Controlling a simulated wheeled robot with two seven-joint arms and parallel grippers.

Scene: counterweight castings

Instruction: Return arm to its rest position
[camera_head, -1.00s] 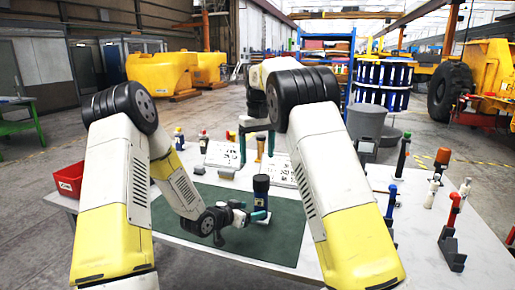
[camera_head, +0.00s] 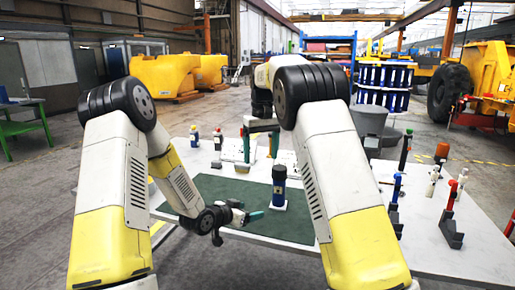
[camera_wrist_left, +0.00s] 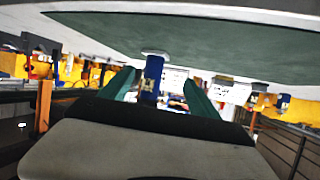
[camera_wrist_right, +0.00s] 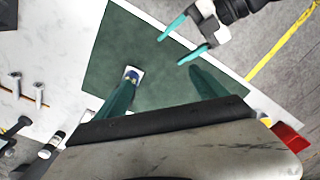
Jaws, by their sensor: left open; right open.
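A dark blue cylinder (camera_head: 279,183) stands upright on a pale base on the green mat (camera_head: 225,188); it also shows in the left wrist view (camera_wrist_left: 152,75) and from above in the right wrist view (camera_wrist_right: 131,75). My left gripper (camera_head: 249,210) is open and empty, low over the mat, left of the cylinder and apart from it. Its teal fingers point toward the cylinder in the left wrist view. My right gripper (camera_head: 260,150) is open and empty, pointing down beyond the cylinder in the head view. My left gripper also shows in the right wrist view (camera_wrist_right: 170,50).
Small posts and fittings stand along the table's right side, including a red-topped post on a dark stand (camera_head: 450,220). A red bin (camera_wrist_right: 288,136) shows at the right wrist view's edge. A grey bin (camera_head: 369,128) stands behind the table. The mat is otherwise clear.

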